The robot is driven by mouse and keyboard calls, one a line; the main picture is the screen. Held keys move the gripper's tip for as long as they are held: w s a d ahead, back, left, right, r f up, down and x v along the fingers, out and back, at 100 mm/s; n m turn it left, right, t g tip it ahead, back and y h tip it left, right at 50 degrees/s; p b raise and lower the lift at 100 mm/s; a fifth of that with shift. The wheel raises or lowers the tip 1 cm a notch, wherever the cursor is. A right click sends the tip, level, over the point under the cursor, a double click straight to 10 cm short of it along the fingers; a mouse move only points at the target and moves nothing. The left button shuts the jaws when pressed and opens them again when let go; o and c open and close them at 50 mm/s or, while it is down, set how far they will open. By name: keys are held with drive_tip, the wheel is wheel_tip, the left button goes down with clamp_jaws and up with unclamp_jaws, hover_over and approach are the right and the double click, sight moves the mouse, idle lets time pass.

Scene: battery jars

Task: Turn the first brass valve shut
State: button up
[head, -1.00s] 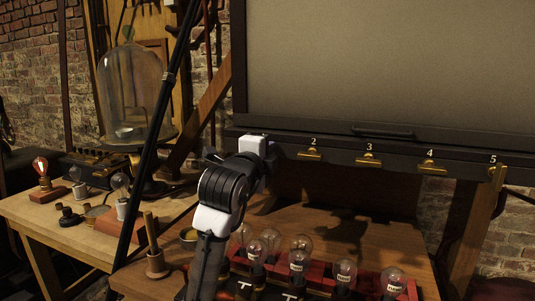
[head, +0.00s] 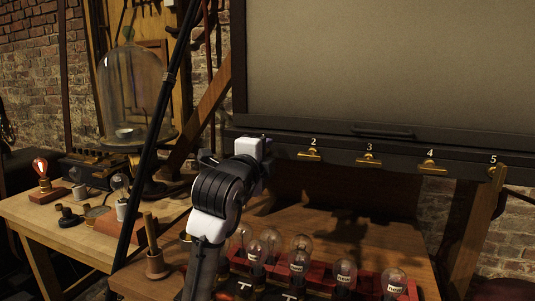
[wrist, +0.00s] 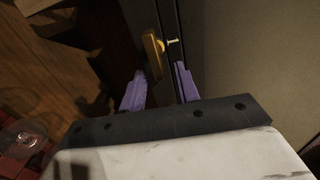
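The first brass valve (wrist: 153,56) shows in the wrist view as a long brass handle on a dark rail, beside a small pale mark. My gripper (wrist: 160,82) has two purple fingers, set apart. In the head view my gripper (head: 260,150) is at the left end of the rail and hides this valve. The valves numbered 2 (head: 309,156), 3 (head: 367,161), 4 (head: 432,168) and 5 (head: 492,173) show to the right.
The dark rail (head: 385,150) runs under a large pale board (head: 390,60). A black pole (head: 153,130) stands left of my arm. A glass bell jar (head: 132,90) is further left.

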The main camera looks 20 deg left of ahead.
drive_tip(key=s+b, duration=0.1)
drive_tip(key=s, duration=1.1)
drive_tip(key=shift+s+a, duration=0.15)
